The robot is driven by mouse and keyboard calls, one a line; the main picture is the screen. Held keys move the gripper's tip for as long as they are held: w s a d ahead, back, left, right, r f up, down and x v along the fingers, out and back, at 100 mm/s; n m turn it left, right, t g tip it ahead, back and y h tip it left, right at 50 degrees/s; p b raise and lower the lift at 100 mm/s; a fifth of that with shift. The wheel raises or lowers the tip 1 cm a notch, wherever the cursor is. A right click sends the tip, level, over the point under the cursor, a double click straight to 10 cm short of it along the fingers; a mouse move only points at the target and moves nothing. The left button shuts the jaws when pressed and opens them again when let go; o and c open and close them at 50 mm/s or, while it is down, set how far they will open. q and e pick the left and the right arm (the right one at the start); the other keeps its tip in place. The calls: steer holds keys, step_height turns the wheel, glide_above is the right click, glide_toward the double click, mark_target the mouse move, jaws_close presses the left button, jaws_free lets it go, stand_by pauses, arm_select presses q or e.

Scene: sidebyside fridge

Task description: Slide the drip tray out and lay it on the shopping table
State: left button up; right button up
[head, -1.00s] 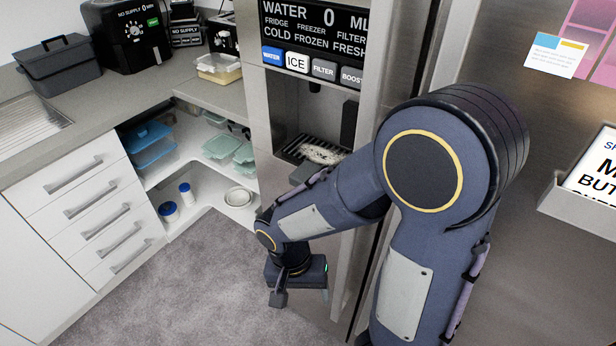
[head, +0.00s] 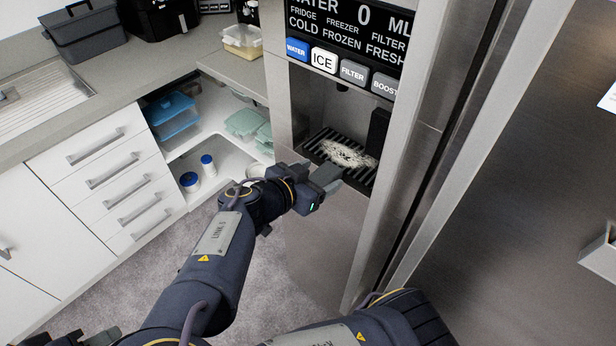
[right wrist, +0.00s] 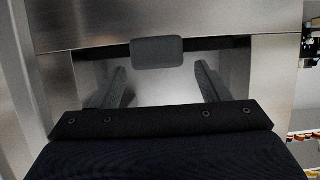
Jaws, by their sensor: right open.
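The drip tray (head: 358,160) is a dark slatted tray with a pale crusty patch. It sits in the fridge's dispenser recess in the head view. A grey rounded tab (right wrist: 157,53) shows at its front in the right wrist view, before a dark slot. My right gripper (head: 328,178) is at the tray's front edge. In the wrist view its two fingers (right wrist: 160,72) are spread apart, with the tab ahead between their tips; I cannot tell whether they touch it. A dark part at the lower left edge (head: 78,338) seems to be my left gripper, mostly cut off. No shopping table is in view.
The steel fridge front (head: 325,250) surrounds the recess, with the dispenser panel (head: 345,35) above. White drawers (head: 110,185) and open shelves with containers (head: 245,122) stand at the left. The grey floor (head: 230,275) between is clear.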

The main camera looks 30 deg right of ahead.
mark_target(326, 173)
steer(key=shift+x, duration=1.85)
steer(key=c, duration=1.2)
steer(key=shift+o, duration=0.2)
steer(key=shift+s+a, duration=0.1)
steer(key=shift+a, duration=0.05)
